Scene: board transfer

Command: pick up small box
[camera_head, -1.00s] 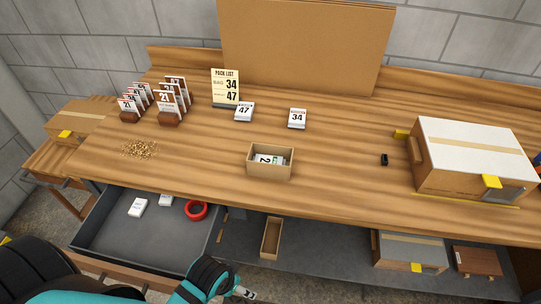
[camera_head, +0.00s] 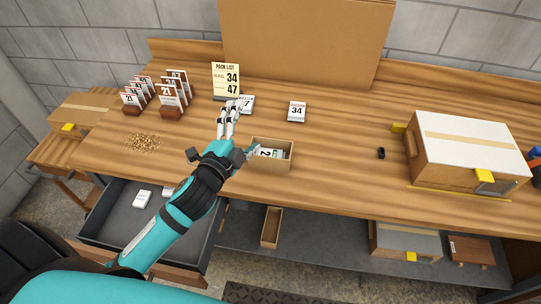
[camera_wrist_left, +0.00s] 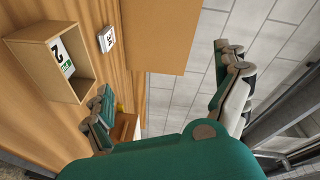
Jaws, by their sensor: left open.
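The small box (camera_head: 256,164) is an open brown carton on the bench with white cards inside. In the left wrist view the small box (camera_wrist_left: 20,66) is at the upper left, with a white card numbered 2 in it. My left gripper (camera_head: 243,127) is open, its fingers spread and empty. In the head view one finger points toward the pack list, and another overlaps the box's left rim; whether it touches cannot be told. My right gripper is not in view.
Card 34 (camera_head: 297,111) lies behind the box; card 47 (camera_head: 248,104) is partly hidden by my fingers. The pack list (camera_head: 226,79) stands behind. A large carton (camera_head: 460,145) is at right. An open drawer (camera_head: 115,215) is below. The bench right of the box is mostly clear.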

